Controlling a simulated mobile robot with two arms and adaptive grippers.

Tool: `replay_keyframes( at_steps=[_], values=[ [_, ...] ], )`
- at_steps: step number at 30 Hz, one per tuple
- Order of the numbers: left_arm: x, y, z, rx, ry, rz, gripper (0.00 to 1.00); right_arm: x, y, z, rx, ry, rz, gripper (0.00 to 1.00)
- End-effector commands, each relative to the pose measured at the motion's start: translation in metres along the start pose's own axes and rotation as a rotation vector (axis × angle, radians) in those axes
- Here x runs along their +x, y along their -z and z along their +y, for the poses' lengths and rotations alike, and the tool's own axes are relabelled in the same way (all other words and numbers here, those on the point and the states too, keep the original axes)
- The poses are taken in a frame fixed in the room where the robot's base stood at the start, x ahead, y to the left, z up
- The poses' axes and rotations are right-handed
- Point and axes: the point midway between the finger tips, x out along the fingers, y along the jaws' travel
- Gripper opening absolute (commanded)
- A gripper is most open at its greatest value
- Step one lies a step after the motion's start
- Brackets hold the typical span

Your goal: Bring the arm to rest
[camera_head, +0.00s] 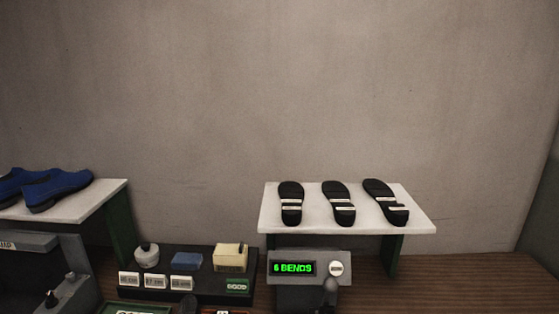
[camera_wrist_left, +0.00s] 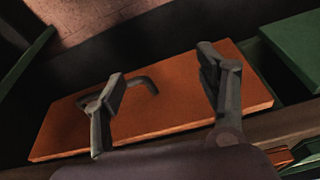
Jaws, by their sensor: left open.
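My left gripper (camera_wrist_left: 162,78) shows in the left wrist view with its two dark fingers spread wide apart and nothing between them. Beneath it lies a flat orange-brown board (camera_wrist_left: 185,95) with a bent dark rod or handle (camera_wrist_left: 140,80) on it, partly behind the left finger. I cannot tell whether the fingers touch the board. I cannot make out either gripper in the head view.
Three dark soles (camera_head: 337,204) lie on a white-topped stand (camera_head: 418,215). Below is a panel reading "6 BENDS" (camera_head: 293,268). Blue shoes (camera_head: 58,189) rest on a white shelf (camera_head: 112,190) at left. A dark tray (camera_head: 205,255) holds small items. A green block (camera_wrist_left: 300,50) borders the board.

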Motion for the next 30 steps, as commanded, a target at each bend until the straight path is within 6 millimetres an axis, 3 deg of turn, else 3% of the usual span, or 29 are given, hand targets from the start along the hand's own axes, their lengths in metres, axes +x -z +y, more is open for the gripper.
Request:
replay_keyframes(
  at_steps=[1,6,11,15,19,24,30],
  values=[
    [0.027,-0.009,0.002,0.001,-0.002,-0.016,0.66,0.007,0.000,0.000,0.000,0.000,0.000,0.00],
    [0.112,-0.046,0.005,0.006,-0.007,-0.049,0.66,0.020,-0.002,-0.001,0.000,0.001,0.000,0.00],
    [0.185,-0.094,0.009,0.013,-0.011,-0.080,0.66,0.033,-0.003,-0.002,0.000,0.002,0.000,0.00],
    [0.238,-0.146,0.012,0.019,-0.015,-0.110,0.66,0.044,-0.003,-0.003,0.001,0.003,0.001,0.00],
    [0.275,-0.199,0.014,0.025,-0.017,-0.135,0.66,0.054,-0.004,-0.004,0.001,0.003,0.001,0.00],
    [0.302,-0.258,0.014,0.032,-0.019,-0.160,0.66,0.063,-0.005,-0.004,0.000,0.003,0.001,0.00],
    [0.311,-0.290,0.014,0.037,-0.020,-0.171,0.66,0.067,-0.005,-0.004,0.000,0.003,0.001,0.00]
  ],
)
